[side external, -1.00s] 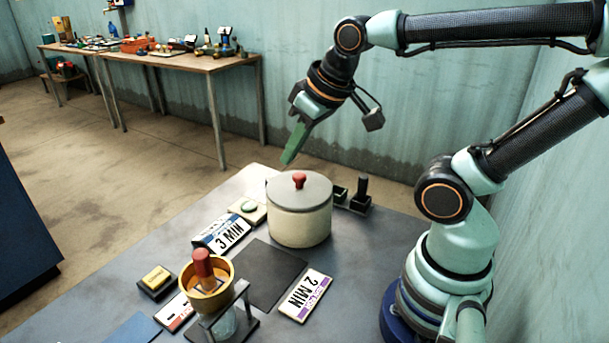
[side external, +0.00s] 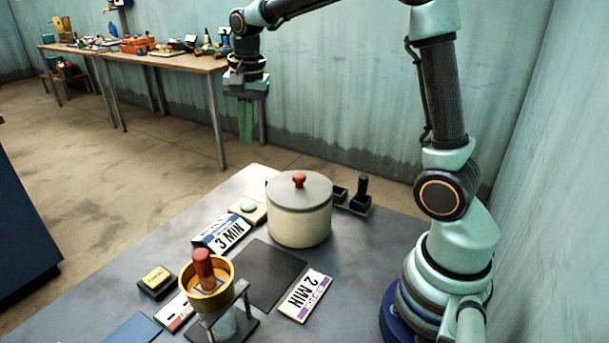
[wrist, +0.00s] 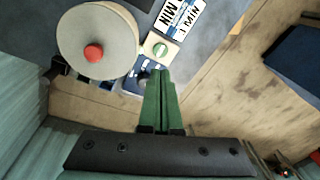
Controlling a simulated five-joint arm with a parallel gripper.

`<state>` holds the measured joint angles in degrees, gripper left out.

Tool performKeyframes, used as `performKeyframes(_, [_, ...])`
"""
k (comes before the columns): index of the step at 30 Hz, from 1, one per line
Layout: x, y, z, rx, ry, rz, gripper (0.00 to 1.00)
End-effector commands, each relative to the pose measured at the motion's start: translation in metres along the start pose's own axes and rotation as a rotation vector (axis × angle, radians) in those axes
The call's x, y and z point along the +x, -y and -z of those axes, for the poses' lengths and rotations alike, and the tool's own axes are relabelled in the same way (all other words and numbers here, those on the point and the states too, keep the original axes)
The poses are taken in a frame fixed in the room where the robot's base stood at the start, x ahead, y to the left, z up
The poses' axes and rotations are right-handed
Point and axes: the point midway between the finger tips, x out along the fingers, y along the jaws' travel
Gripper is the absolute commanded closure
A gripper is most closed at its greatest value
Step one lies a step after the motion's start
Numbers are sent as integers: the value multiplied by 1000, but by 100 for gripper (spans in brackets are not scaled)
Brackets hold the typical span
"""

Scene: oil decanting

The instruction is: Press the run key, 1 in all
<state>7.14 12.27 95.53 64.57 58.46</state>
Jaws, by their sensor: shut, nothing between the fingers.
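A cream box with a pale green round button (side external: 248,207) sits at the table's far edge, left of the lidded pot; it looks like a key, and I cannot read a label on it. In the wrist view the button (wrist: 160,48) shows just beyond my fingertips. A black box with a yellow top (side external: 157,279) stands at the near left. My gripper (side external: 245,141) has green fingers, pointing down, shut and empty. It hangs high, apart from the button. In the wrist view the closed fingertips (wrist: 160,73) point toward the cream box.
The cream pot (side external: 299,222) with a red knob stands right of the button. A "3 MIN" card (side external: 222,234) and a "2 MIN" card (side external: 305,295) flank a dark mat (side external: 266,274). A brass funnel (side external: 207,292) on a stand holds a red-topped piece. A black holder (side external: 358,199) stands behind.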

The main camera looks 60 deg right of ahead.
Motion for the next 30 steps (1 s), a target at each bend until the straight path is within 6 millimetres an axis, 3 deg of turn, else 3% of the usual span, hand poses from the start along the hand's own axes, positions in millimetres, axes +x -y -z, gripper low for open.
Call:
performKeyframes(6, [37, 15, 24, 242, 33, -75, 100])
performKeyframes(12, [59, 21, 37, 383, 43, -116, 100])
performKeyframes(30, [70, 21, 40, 426, 45, -129, 100])
